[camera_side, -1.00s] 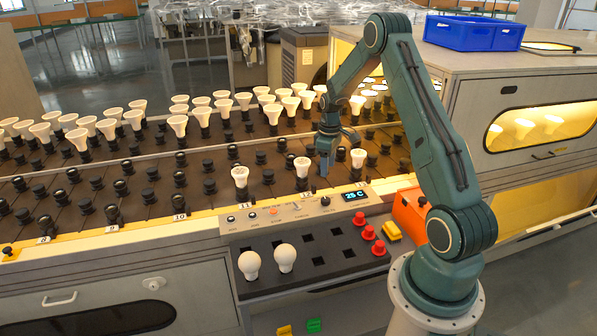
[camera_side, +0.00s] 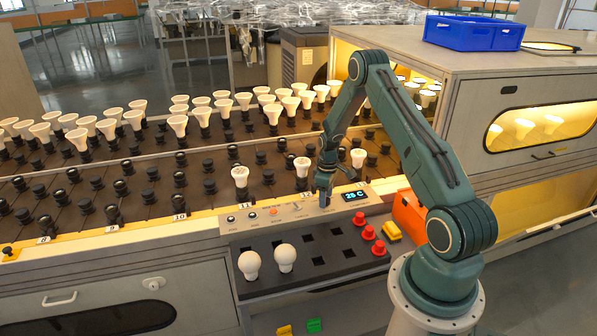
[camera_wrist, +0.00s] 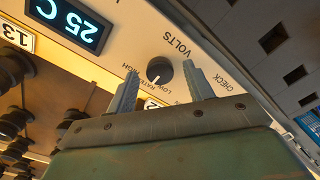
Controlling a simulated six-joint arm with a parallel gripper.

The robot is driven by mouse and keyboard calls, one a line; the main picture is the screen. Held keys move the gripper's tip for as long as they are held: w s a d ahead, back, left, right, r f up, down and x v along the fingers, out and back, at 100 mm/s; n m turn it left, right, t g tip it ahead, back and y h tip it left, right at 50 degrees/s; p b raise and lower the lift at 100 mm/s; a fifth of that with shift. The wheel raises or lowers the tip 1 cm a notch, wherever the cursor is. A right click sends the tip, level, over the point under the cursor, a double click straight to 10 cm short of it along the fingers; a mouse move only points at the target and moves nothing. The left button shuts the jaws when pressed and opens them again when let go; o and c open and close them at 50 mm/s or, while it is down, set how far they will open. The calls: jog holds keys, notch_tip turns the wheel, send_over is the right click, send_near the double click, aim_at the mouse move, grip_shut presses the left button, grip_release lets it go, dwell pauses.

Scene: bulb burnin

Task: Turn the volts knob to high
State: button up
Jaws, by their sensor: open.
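The volts knob (camera_wrist: 159,70) is a small round black knob on the pale panel, with the word VOLTS printed beside it and LOW, RATED and HIGH lettering around it. A pale mark shows on its lower edge in the wrist view, but I cannot tell its exact setting. My gripper (camera_wrist: 160,68) is open, with one finger on each side of the knob and gaps between. In the side view my gripper (camera_side: 323,203) points down at the panel and hides the knob. I cannot tell whether the fingertips are at knob height.
A lit display (camera_side: 355,196) reading 25 C sits right of the gripper. Two white bulbs (camera_side: 285,258) stand on the black front panel. Bulb sockets (camera_side: 240,176) fill the rack behind.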

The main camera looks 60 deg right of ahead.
jog(key=shift+f, duration=0.3)
jog(key=shift+c, duration=0.2)
jog(key=c, duration=0.9)
jog(key=shift+c, duration=0.2)
jog(key=shift+m, duration=0.4)
jog(key=m, duration=0.3)
jog(key=shift+m, duration=2.1)
